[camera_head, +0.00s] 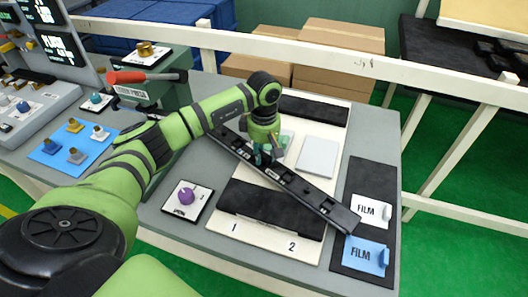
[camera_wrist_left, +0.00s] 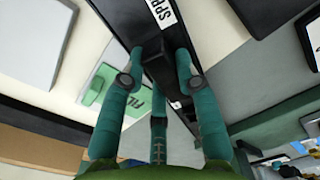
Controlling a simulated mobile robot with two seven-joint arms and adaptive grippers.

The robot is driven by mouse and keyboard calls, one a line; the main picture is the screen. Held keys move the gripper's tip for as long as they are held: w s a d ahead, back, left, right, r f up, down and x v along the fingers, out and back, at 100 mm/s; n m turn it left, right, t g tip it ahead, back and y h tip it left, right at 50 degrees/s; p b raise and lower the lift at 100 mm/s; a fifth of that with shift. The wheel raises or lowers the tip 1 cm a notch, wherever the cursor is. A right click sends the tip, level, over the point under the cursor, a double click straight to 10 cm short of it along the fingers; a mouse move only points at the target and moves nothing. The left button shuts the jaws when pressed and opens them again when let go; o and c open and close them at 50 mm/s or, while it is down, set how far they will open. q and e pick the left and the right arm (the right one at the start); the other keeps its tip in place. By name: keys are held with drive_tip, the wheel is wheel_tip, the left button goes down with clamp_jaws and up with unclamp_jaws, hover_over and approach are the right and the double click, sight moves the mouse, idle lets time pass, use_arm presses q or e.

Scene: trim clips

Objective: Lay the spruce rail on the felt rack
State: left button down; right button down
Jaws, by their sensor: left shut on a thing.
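A long dark rail (camera_head: 310,192) runs diagonally across the cream board. My left gripper (camera_head: 262,158) is shut on it near its middle. In the left wrist view the fingers (camera_wrist_left: 158,85) close around the rail (camera_wrist_left: 150,25), whose white label starts with "SPR". A cream board with black felt strips, which looks like the felt rack (camera_head: 222,217), lies below it, with marks 1 and 2 on its front edge. The near felt strip (camera_head: 262,208) is partly under the rail. The rail's right end reaches over the dark mat. I cannot tell whether the rail touches the board. My right gripper is out of view.
The dark mat (camera_head: 372,178) at right holds a white FILM card (camera_head: 370,211) and a blue one (camera_head: 365,256). A pale pad (camera_head: 318,157) lies on the board. A purple knob (camera_head: 186,196) is at left. A red-handled lever (camera_head: 127,77) stands behind my arm. White railings edge the table.

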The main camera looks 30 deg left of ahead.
sight(264, 152)
use_arm(q)
drive_tip(key=c, duration=0.9)
unclamp_jaws()
drive_tip(key=shift+r+p, duration=0.3)
drive_tip(key=shift+p, duration=0.1)
wheel_tip(264, 152, up, 12)
drive_tip(key=b, duration=0.4)
drive_tip(key=shift+f, duration=0.15)
